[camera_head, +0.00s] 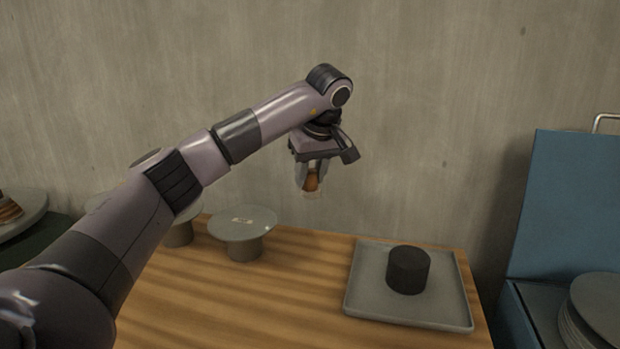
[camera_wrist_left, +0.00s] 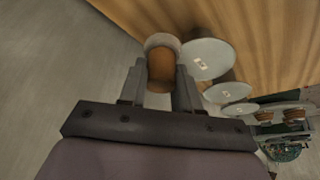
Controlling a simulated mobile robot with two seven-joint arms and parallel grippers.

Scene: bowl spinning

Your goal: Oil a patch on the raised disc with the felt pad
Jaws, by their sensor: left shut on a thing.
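My left gripper (camera_head: 307,186) is shut on a brown piece with a pale, wider end, which looks like the felt pad (camera_head: 312,193). It points down in the air, above and to the right of the raised discs. In the left wrist view the pad (camera_wrist_left: 162,41) shows between the fingers. The nearest raised disc (camera_head: 258,218) is pale grey, on a short pedestal, with a small light patch (camera_head: 241,220) on top. This disc also shows in the left wrist view (camera_wrist_left: 207,72). The pad is apart from it. My right gripper is not in view.
A second raised disc (camera_head: 181,235) stands to the left, partly behind my arm. A square grey tray (camera_head: 366,283) on the wooden table (camera_head: 290,310) holds a dark cylinder (camera_head: 408,270). A blue case (camera_head: 568,205) and stacked plates (camera_head: 598,308) stand at the right. The table's middle is clear.

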